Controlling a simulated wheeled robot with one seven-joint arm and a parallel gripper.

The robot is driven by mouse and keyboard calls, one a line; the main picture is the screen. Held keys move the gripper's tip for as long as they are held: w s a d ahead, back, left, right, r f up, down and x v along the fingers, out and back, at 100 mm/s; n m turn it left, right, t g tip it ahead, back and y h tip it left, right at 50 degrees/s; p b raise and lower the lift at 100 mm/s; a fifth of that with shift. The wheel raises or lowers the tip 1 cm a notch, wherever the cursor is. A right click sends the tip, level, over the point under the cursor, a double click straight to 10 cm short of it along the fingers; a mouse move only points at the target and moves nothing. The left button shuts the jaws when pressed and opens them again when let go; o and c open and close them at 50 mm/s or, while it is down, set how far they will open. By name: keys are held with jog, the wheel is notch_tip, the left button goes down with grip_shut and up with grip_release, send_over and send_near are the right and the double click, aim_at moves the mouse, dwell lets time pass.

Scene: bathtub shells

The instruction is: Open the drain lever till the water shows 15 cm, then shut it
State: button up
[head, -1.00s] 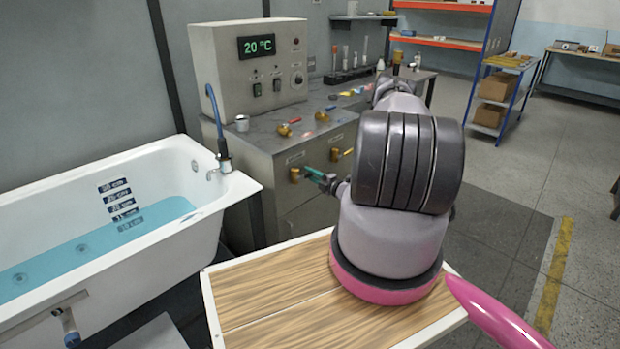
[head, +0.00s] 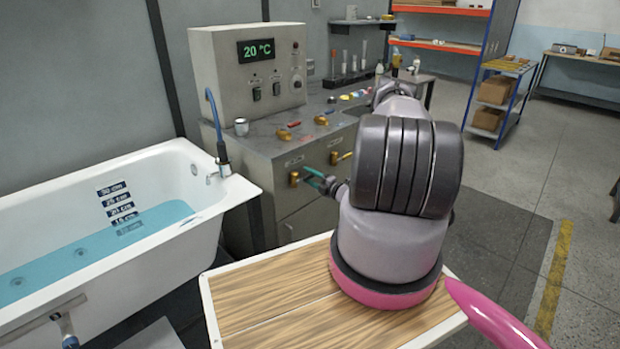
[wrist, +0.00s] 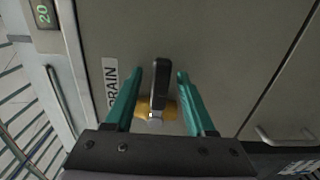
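The drain lever has a black handle (wrist: 159,82) over a brass valve body (wrist: 146,108), beside a DRAIN label (wrist: 111,85) in the wrist view. My gripper (wrist: 160,82) is open, with a teal finger on each side of the handle and a visible gap to both. In the head view my gripper (head: 318,180) is at the brass drain valve (head: 294,179) on the cabinet front. The blue water (head: 75,258) in the white tub lies at the lower depth labels (head: 122,214). The lowest label looks faint at or under the surface; the exact level cannot be read.
The white bathtub (head: 232,192) stands at left. A control box (head: 235,90) showing 20 °C sits on the grey cabinet (head: 262,160). Another brass valve (head: 334,157) is right of the drain valve, and more levers lie on top. Open floor (head: 500,235) is at right.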

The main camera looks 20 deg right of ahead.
jog(key=v, duration=1)
jog(key=shift+s, duration=0.35)
jog(key=shift+d, duration=0.15)
